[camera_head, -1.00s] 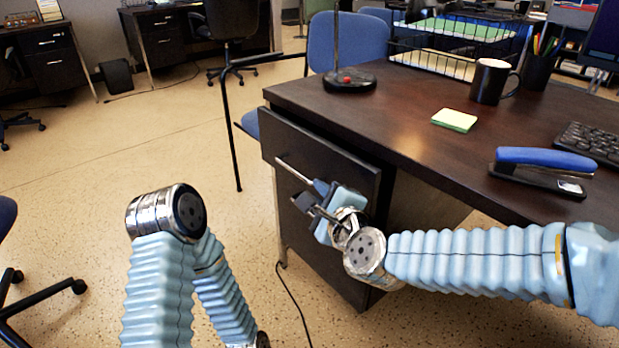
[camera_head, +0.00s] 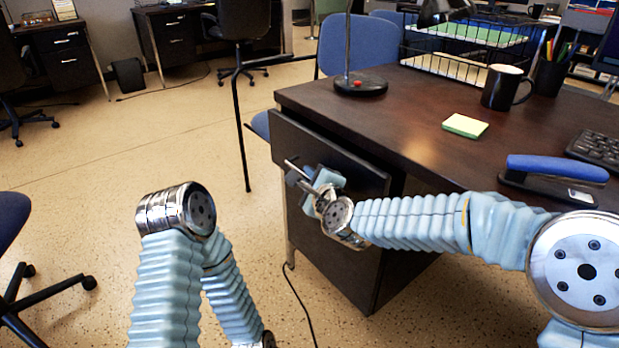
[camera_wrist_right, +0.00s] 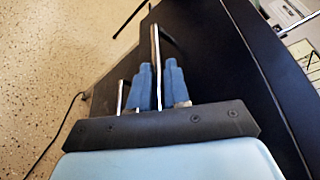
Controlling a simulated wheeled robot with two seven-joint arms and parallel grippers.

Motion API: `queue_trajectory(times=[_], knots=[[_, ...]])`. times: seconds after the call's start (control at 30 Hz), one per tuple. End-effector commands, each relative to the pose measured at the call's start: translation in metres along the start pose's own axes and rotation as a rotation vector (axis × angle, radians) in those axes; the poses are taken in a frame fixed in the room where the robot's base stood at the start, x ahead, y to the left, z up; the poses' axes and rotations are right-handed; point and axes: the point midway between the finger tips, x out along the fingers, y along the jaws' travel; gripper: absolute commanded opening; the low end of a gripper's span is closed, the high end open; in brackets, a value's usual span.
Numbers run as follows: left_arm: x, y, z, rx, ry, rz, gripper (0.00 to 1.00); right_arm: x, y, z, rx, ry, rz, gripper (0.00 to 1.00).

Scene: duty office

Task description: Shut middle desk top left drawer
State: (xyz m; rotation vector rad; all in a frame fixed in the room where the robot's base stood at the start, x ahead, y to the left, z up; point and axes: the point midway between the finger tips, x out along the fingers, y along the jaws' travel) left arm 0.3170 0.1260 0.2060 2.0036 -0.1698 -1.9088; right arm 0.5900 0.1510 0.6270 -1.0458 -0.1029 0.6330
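The dark top left drawer (camera_head: 345,178) of the middle desk (camera_head: 400,120) stands out a little from under the desktop, with a dark gap behind its front. Its thin silver handle (camera_head: 292,166) points toward the left. My right gripper (camera_head: 308,180) is at the drawer front, by the handle. In the right wrist view, the two blue fingers (camera_wrist_right: 157,82) lie close to the silver handle bar (camera_wrist_right: 154,42), which runs along the narrow gap between them. Whether they grip it is unclear. My left arm shows in front, but its gripper is out of view.
On the desktop are a lamp base (camera_head: 360,84), a black mug (camera_head: 503,88), sticky notes (camera_head: 465,126) and a blue stapler (camera_head: 556,170). A blue chair (camera_head: 360,46) stands behind the desk. Floor to the left is open, with a cable (camera_head: 300,305) near the desk.

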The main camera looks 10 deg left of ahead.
Motion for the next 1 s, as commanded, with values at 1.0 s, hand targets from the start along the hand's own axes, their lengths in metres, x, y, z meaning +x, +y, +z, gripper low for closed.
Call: queue_trajectory(times=[1.0], knots=[[0.019, -0.005, 0.001, 0.002, -0.006, 0.005, 0.00, 0.015, -0.026, -0.037, 0.000, 0.005, -0.004, 0.19]])
